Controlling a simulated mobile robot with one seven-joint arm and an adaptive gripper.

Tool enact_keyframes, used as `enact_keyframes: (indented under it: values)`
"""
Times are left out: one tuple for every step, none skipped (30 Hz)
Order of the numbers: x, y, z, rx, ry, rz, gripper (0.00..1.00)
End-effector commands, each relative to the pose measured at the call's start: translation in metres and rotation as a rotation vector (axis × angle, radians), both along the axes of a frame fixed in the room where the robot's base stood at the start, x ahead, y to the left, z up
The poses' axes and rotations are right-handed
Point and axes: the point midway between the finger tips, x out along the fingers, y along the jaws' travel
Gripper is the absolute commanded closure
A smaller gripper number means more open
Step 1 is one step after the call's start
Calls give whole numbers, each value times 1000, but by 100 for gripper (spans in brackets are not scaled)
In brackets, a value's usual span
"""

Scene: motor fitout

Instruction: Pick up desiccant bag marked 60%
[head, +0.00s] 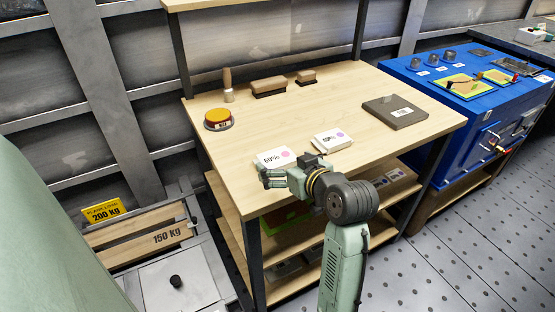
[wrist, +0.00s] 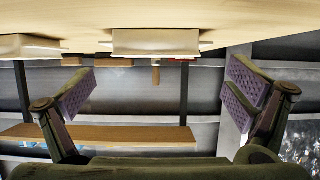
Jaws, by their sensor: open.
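The desiccant bag marked 60% (head: 273,158) is a white block with a pink dot, lying flat near the front edge of the wooden bench. In the wrist view, which looks upside down, a pale bag (wrist: 155,42) sits ahead, between the lines of the two fingers. A second white bag (head: 332,139) with a purple dot lies to its right; its number is hard to read. My gripper (head: 287,168) is at the near side of the 60% bag, open and empty. Its purple-padded fingers (wrist: 160,90) are spread wide, and the bag does not appear to be between the pads.
The bench (head: 380,144) also holds an orange-topped round tin (head: 218,119), a wooden-handled tool (head: 228,86), two brown brush-like blocks (head: 268,87) and a dark grey plate (head: 395,111). A blue machine (head: 455,112) stands to the right. The bench's middle is clear.

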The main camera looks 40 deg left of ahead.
Motion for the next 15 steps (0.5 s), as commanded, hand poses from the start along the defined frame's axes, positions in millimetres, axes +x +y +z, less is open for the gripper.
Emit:
enact_keyframes:
  values:
    - [3, 6, -2, -2, 3, 2, 3]
    - [5, 10, -3, -2, 5, 3, 3]
    - [8, 15, -6, -1, 5, 4, 3]
    - [11, 18, -9, -2, 5, 3, 3]
    - [12, 22, -11, -3, 4, 3, 3]
    - [14, 27, -13, -2, 3, 4, 3]
    - [16, 30, -14, -2, 3, 4, 3]
    - [16, 32, -15, 0, 1, 3, 3]
    - [18, 34, -17, 0, 1, 3, 3]
    - [18, 36, -18, -2, 1, 2, 3]
    - [19, 36, -18, -2, 1, 2, 3]
    - [19, 37, -19, -1, 1, 1, 3]
    - [19, 37, -19, -1, 0, 1, 3]
    - [19, 37, -19, -1, 0, 1, 3]
    - [19, 37, -19, -1, 0, 1, 3]
